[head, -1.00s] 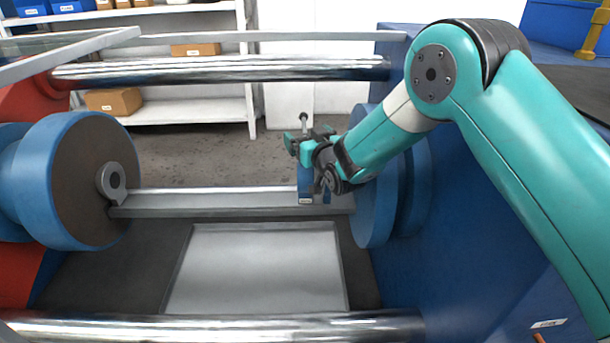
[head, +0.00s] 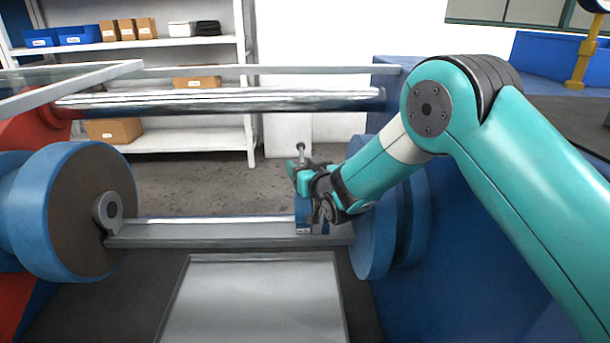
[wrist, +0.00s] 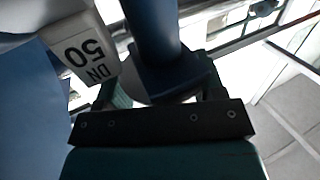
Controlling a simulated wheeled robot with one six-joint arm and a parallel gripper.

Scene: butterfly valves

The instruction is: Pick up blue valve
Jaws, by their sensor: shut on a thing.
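The blue valve (head: 303,214) stands upright on the grey rail (head: 230,230), near the rail's right end. A thin grey stem with a round tip rises above it. My gripper (head: 304,178) is at the valve's upper part and hides some of it. In the wrist view, the valve's blue neck (wrist: 152,35) lies between the fingers of my gripper (wrist: 160,88), which is shut on it. A pale block marked "DN 50" (wrist: 80,50) shows beside the neck. Whether the valve's base touches the rail is hard to tell.
A large blue roller (head: 75,210) stands at the left end of the rail. A blue disc (head: 375,245) and blue machine housing stand close on the right. A metal tray (head: 255,300) lies in front. A shiny bar (head: 220,100) crosses behind, before white shelves (head: 190,143).

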